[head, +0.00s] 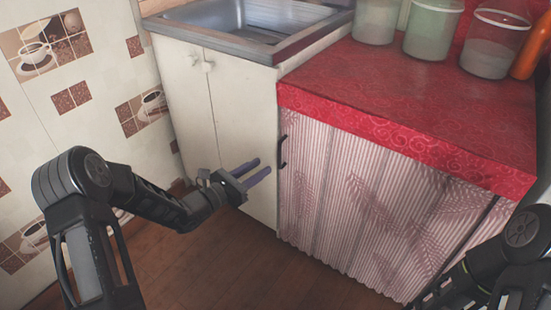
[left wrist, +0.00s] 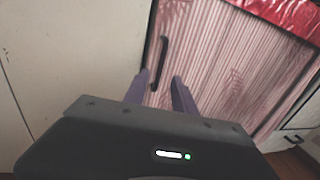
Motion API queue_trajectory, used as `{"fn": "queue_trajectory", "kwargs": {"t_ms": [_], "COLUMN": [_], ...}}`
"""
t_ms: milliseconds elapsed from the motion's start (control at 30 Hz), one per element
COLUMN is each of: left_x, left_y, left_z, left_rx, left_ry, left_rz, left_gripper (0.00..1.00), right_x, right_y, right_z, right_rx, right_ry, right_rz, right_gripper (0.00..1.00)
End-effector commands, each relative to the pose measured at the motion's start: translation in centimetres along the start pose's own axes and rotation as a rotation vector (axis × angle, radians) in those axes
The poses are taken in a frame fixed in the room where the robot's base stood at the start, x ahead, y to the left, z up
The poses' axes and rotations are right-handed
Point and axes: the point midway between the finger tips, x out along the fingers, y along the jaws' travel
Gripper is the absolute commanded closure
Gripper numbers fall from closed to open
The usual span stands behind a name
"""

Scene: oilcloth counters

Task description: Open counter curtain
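The counter curtain (head: 350,205) is pink and striped with leaf patterns. It hangs closed under the red oilcloth counter, and it also shows in the left wrist view (left wrist: 225,60). A dark vertical handle (head: 283,151) is at its left edge; in the left wrist view the handle (left wrist: 161,62) stands just beyond my fingertips. My left gripper (head: 256,170) is open and empty, a little left of the handle and apart from it. The fingers also show in the left wrist view (left wrist: 158,83). My right arm shows at the lower right, but its fingers are not in view.
A white cabinet (head: 235,120) with a steel sink (head: 245,25) stands left of the curtain. Several containers, including a green one (head: 432,28), stand on the red countertop (head: 400,85). Wooden floor (head: 235,265) is clear in front. A tiled wall (head: 90,100) is at left.

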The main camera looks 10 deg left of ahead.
Motion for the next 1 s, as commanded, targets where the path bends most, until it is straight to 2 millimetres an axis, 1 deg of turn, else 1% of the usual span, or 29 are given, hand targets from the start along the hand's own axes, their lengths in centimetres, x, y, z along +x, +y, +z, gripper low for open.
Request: {"fn": "queue_trajectory", "kwargs": {"t_ms": [300,400,500,600,800,867,1000], "left_x": [4.7,6.0,6.7,7.0,7.0,7.0,7.0], "left_y": [-0.2,-0.1,-0.1,-0.1,-0.1,-0.1,-0.1], "left_z": [-0.2,-0.2,-0.2,-0.1,-0.1,-0.1,-0.1], "left_rx": [0.0,0.001,0.0,0.0,-0.001,-0.001,-0.001], "left_ry": [-0.001,0.0,0.002,0.001,0.002,0.002,0.002], "left_rz": [-0.003,-0.003,-0.002,-0.001,-0.001,-0.001,-0.001], "left_gripper": [0.68,0.68,0.68,0.68,0.68,0.72,0.83], "right_x": [1.6,1.9,2.0,2.1,2.0,2.0,2.0], "right_y": [0.5,0.6,0.6,0.6,0.6,0.6,0.6], "right_z": [-0.2,-0.2,-0.3,-0.3,-0.3,-0.3,-0.3], "right_rx": [0.001,0.001,0.001,0.001,0.001,0.001,0.001], "right_ry": [0.008,0.01,0.011,0.012,0.011,0.011,0.011], "right_rz": [0.0,0.0,0.0,0.0,0.0,0.0,0.0], "right_gripper": [0.64,0.64,0.64,0.64,0.64,0.64,0.64]}}
